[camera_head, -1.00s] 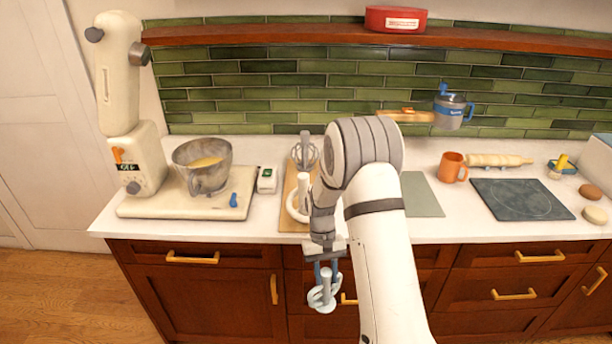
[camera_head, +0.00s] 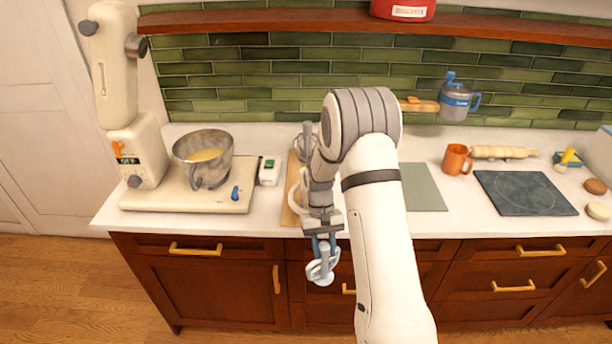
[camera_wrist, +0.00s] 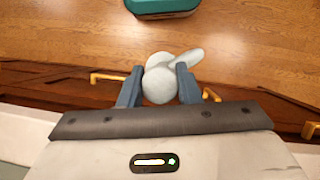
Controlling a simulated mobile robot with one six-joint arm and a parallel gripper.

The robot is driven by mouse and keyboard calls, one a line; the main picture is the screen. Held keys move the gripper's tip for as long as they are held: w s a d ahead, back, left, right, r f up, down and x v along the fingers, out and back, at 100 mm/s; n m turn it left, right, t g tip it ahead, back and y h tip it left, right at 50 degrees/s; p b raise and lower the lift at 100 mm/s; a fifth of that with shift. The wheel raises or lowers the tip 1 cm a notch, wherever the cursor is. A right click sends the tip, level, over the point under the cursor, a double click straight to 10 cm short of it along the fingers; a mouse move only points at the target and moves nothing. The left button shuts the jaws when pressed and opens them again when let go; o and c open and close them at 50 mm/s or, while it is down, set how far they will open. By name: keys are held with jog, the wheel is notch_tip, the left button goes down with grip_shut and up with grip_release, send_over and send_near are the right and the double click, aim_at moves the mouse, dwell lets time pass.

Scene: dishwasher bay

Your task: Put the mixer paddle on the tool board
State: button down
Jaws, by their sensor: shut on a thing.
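My gripper (camera_head: 322,248) points down in front of the counter's front edge. It is shut on the mixer paddle (camera_head: 321,269), a pale grey-white piece hanging below the jaws. In the wrist view the paddle (camera_wrist: 162,82) sits between the two blue-grey fingers, with wooden floor beyond it. The tool board (camera_head: 288,215) seems to be the light wooden board lying on the counter behind my gripper. A wire whisk (camera_head: 305,143) stands at its far end, and a white curved tool lies partly visible nearer the front. My arm hides much of the board.
The mixer (camera_head: 130,100) with a steel bowl (camera_head: 190,163) stands at left. A small white box (camera_head: 269,172) lies between mixer and board. A grey-green mat (camera_head: 423,188) and orange mug (camera_head: 457,159) are at right. A teal object (camera_wrist: 162,6) shows on the floor.

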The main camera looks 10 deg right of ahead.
notch_tip(320, 180, up, 31)
jog(key=n+t+h, duration=0.2)
jog(key=n+t, duration=0.6)
jog(key=n, duration=2)
jog(key=shift+w+d+h, duration=0.25)
jog(key=shift+w+h, duration=0.05)
jog(key=shift+w, duration=0.05)
